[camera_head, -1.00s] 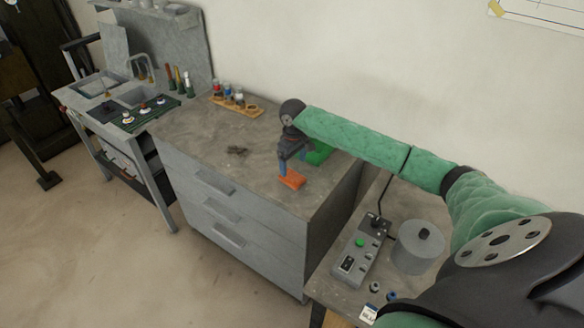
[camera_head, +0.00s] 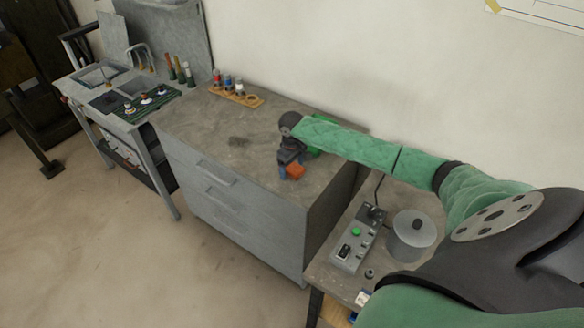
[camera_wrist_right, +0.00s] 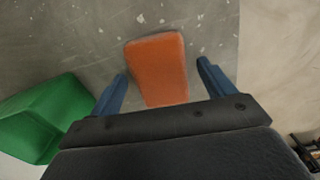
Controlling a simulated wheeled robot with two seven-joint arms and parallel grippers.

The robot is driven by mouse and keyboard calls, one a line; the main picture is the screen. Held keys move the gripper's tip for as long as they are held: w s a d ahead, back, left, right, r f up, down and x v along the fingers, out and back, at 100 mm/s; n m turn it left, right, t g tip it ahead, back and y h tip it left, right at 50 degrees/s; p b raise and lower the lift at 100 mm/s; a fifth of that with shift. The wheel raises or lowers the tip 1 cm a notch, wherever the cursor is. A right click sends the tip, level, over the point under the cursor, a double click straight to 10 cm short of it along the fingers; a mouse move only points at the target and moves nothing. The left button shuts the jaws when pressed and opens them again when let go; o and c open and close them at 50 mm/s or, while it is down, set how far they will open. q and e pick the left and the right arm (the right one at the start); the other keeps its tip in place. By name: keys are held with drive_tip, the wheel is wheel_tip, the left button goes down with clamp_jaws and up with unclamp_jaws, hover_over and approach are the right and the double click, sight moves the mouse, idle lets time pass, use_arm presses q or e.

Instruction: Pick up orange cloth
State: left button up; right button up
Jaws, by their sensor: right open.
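The orange cloth (camera_head: 295,171) lies on the grey cabinet top, near its front right edge. In the right wrist view the cloth (camera_wrist_right: 157,68) is a folded block between and beyond the two blue fingers. My right gripper (camera_head: 289,172) is open and over the cloth, with one finger to either side in the right wrist view (camera_wrist_right: 163,82). I cannot tell whether the fingers touch the cloth. My left gripper does not show in any view.
A wooden rack (camera_head: 236,96) with small bottles stands at the back of the cabinet top (camera_head: 200,125). A control box (camera_head: 356,245) and grey pot (camera_head: 411,237) are at right.

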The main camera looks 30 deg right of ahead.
sight(292, 167)
drive_tip(key=shift+f, duration=0.2)
drive_tip(key=c, duration=1.1)
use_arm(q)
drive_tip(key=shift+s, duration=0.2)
use_arm(e)
drive_tip(key=shift+o, duration=0.2)
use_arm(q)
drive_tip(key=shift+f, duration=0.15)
use_arm(e)
drive_tip(key=shift+r, duration=0.15)
